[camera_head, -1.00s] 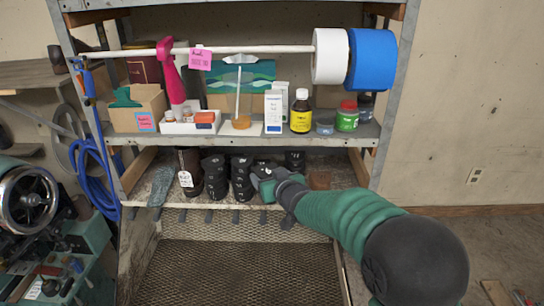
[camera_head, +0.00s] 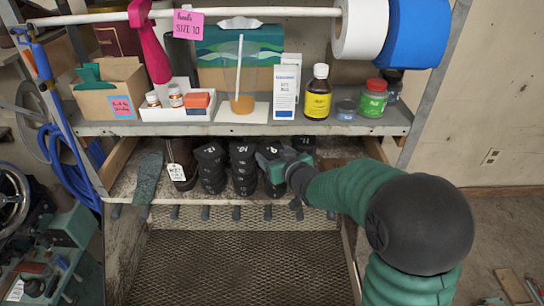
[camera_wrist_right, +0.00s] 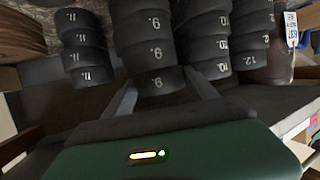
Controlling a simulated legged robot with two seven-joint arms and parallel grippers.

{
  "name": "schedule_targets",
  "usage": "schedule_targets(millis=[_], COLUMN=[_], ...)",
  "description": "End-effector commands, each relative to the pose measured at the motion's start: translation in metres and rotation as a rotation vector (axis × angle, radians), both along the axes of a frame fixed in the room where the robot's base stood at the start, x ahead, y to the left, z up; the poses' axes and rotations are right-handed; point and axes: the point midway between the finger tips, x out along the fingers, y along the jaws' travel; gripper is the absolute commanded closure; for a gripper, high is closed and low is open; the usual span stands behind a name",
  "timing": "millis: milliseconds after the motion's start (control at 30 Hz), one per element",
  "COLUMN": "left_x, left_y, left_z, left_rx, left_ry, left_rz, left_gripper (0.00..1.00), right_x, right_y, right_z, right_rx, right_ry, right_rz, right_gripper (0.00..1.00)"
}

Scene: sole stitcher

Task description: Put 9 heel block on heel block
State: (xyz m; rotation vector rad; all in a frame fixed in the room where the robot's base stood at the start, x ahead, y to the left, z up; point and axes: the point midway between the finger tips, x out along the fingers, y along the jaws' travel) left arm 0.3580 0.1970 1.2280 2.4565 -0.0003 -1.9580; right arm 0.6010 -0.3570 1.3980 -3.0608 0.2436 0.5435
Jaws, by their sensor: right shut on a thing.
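Black heel blocks stand in stacks on the lower shelf. My right gripper (camera_head: 272,158) is at the stack of 9 heel blocks (camera_head: 273,187), between the stack marked 10 (camera_head: 243,168) and the stack at right (camera_head: 302,145). In the right wrist view, the fingers (camera_wrist_right: 160,95) are on both sides of the nearest 9 heel block (camera_wrist_right: 157,80), shut on it. It is in line with other blocks marked 9 (camera_wrist_right: 154,30); I cannot tell whether it touches them. Stacks marked 11 (camera_wrist_right: 86,45), 10 (camera_wrist_right: 207,68) and 12 (camera_wrist_right: 250,62) flank it. My left gripper is not in view.
The upper shelf (camera_head: 240,129) carries a yellow-labelled bottle (camera_head: 318,98), a green jar (camera_head: 372,100) and boxes, close above the stacks. A tagged dark object (camera_head: 180,165) stands left of the blocks. The mesh tray (camera_head: 240,265) below is empty.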

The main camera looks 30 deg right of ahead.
Motion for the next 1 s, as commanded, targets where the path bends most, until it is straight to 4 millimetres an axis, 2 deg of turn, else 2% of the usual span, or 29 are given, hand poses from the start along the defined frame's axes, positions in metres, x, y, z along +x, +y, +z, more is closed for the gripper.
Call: schedule_targets(millis=[33,67,100,1000], left_x=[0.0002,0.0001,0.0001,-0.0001], left_y=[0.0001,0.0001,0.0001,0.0], left_z=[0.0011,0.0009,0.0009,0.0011], left_rx=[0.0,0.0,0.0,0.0], left_ry=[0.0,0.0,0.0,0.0], left_rz=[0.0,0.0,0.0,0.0], left_gripper=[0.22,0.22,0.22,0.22], right_x=[-0.0005,-0.0008,-0.0017,-0.0018], right_y=[0.0006,0.0001,-0.0008,-0.002], right_z=[-0.0024,-0.0034,-0.0036,-0.0019], right_rx=[0.003,0.003,0.004,0.004], right_ry=[0.007,0.009,0.009,0.005], right_rz=[0.002,0.002,0.003,0.002], right_gripper=[0.64,0.3,0.24,0.24])
